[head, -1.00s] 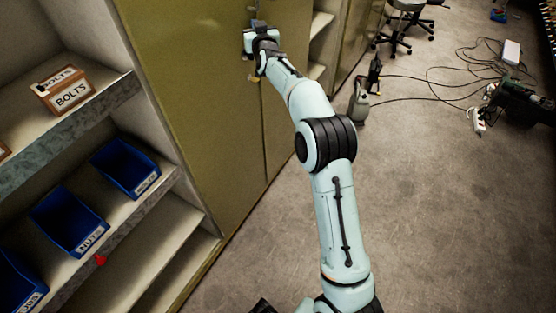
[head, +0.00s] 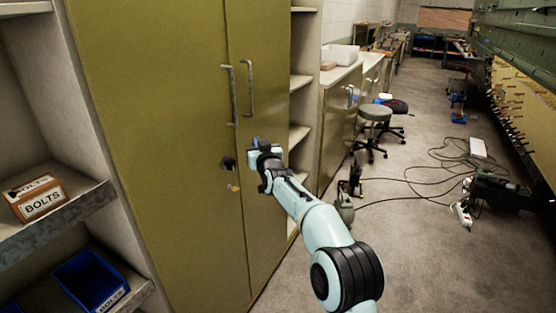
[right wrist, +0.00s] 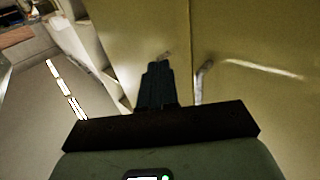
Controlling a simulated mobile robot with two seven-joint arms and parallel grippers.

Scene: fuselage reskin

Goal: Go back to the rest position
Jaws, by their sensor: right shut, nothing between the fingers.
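My right gripper (head: 262,152) is in front of the olive cabinet (head: 170,120), beside its lock and a little below its two door handles (head: 240,92). In the right wrist view its dark fingers (right wrist: 157,85) are together, with nothing between them. The cabinet doors look shut. A dark lock (head: 228,164) with a small yellowish piece hanging below it sits on the left door. Whether the gripper touches the door cannot be told. My left gripper is out of view.
At left, open shelves hold a bolts box (head: 36,197) and a blue bin (head: 91,281). Stools (head: 374,113), cables and a grey canister (head: 345,203) stand on the floor at right. The grey floor (head: 420,260) in the right foreground is clear.

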